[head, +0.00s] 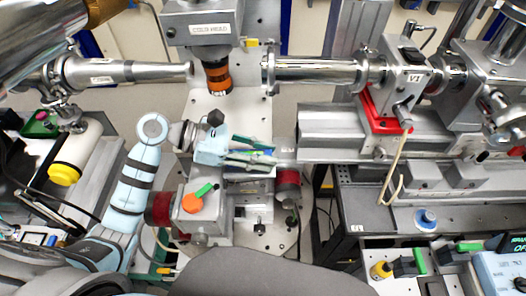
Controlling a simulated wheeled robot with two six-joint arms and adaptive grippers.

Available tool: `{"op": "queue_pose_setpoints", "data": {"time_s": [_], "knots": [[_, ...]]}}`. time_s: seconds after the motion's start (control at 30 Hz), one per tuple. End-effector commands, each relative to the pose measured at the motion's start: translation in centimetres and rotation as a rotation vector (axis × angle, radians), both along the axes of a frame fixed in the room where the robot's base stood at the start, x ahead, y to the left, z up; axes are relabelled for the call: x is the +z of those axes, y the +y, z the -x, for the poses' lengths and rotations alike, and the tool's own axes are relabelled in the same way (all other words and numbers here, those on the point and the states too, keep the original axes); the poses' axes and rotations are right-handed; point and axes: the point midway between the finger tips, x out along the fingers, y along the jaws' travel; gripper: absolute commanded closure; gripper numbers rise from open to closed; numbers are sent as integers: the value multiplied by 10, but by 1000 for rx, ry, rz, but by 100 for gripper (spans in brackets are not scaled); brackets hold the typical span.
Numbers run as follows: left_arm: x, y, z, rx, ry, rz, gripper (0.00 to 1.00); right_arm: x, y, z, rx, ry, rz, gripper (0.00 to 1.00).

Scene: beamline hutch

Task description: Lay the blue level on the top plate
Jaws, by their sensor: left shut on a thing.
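My left gripper (268,153) reaches in from the left, with its light blue body and green-edged fingers pointing right. It is shut on the blue level (262,153), of which only a small blue part shows between the fingers. The fingers hide most of the level. Below them is a metal positioning stage with red-and-dark motor ends; its top plate (248,171) is partly hidden under the gripper. I cannot tell whether the level touches the plate. My right gripper is not in view.
A nozzle with an orange band (217,77) hangs above the white perforated plate (205,105). Metal beam tubes (315,72) run along the back. A red-based valve (385,115) stands at right.

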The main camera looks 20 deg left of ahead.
Motion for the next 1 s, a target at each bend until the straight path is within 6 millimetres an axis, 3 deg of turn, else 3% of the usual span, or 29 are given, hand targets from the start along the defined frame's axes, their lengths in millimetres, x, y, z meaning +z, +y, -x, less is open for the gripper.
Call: {"op": "queue_pose_setpoints", "data": {"time_s": [0.47, 0.5, 0.63, 1.0], "knots": [[-7, 0, 0, 0, -1, 0, 100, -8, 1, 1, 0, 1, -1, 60], [-7, 0, 0, 0, -1, 0, 72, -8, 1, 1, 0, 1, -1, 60], [-6, 0, 0, 0, -1, 0, 52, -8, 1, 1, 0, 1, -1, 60], [-5, 6, 1, 0, 0, -2, 50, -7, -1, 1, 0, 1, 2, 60]]}}
